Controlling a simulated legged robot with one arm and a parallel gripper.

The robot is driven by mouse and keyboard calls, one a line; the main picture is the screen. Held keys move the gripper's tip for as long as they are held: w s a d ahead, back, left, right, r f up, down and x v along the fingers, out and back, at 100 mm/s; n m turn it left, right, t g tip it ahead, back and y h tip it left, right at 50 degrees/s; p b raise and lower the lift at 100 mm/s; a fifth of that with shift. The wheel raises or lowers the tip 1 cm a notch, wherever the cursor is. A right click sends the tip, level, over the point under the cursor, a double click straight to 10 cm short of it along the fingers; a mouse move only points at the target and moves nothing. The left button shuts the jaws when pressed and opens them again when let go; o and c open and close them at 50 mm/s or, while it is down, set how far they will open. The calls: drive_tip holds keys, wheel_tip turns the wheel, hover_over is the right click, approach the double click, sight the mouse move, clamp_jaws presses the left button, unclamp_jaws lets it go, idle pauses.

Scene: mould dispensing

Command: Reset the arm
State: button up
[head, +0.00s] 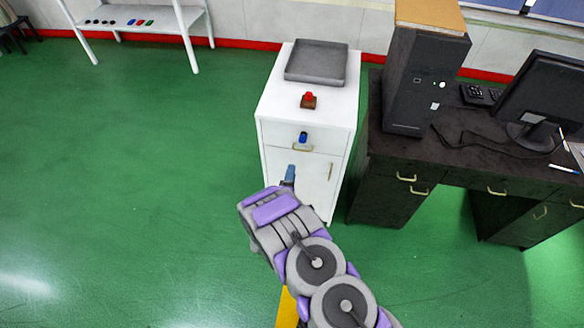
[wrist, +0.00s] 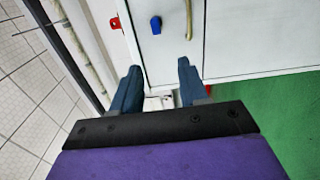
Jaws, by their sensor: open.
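My gripper (head: 290,172) is in front of the white cabinet in the head view, with its arm reaching up from the bottom. In the wrist view my gripper (wrist: 158,72) shows two dark blue fingers standing apart, with nothing held between them. The arm is partly in front of the lower cabinet.
The white cabinet (head: 275,105) carries a grey tray (head: 316,62) and a red button on a brown base (head: 309,100). A blue knob-like piece (head: 303,137) is at its front, above a handle. A dark desk (head: 465,150) stands right. Green floor is clear at left.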

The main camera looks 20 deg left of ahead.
idle(0.6)
drive_tip(key=w+d+r+m+g+h, duration=0.1)
drive_tip(key=w+d+r+m+g, duration=0.15)
drive_tip(key=r, duration=0.25)
drive_tip(key=w+d+r+m+g, duration=0.2)
drive_tip(key=w+r+m+g, duration=0.1)
drive_tip(key=w+r+m, duration=0.15)
drive_tip(key=s+d+r+m+g, duration=0.5)
drive_tip(key=s+d+r, duration=0.1)
drive_tip(key=d+r, duration=0.6)
drive_tip(key=s+d+r+m+g+h, duration=0.1)
drive_tip(key=s+d+r+m+g, duration=0.2)
drive_tip(key=s+d, duration=0.5)
drive_tip(key=s+d+r+m+g+h, duration=0.1)
drive_tip(key=s+d+r, duration=0.5)
drive_tip(key=s, duration=1.1)
drive_tip(key=s+d+r+m+g+h, duration=0.1)
drive_tip(key=s+d+r+m+g, duration=0.3)
drive_tip(key=s+d, duration=0.6)
drive_tip(key=s+m, duration=0.1)
drive_tip(key=s, duration=0.2)
drive_tip(key=shift+s+d+r+g, duration=0.15)
drive_tip(key=shift+s+r+g, duration=0.1)
drive_tip(key=shift+g, duration=0.1)
drive_tip(key=shift+w, duration=0.1)
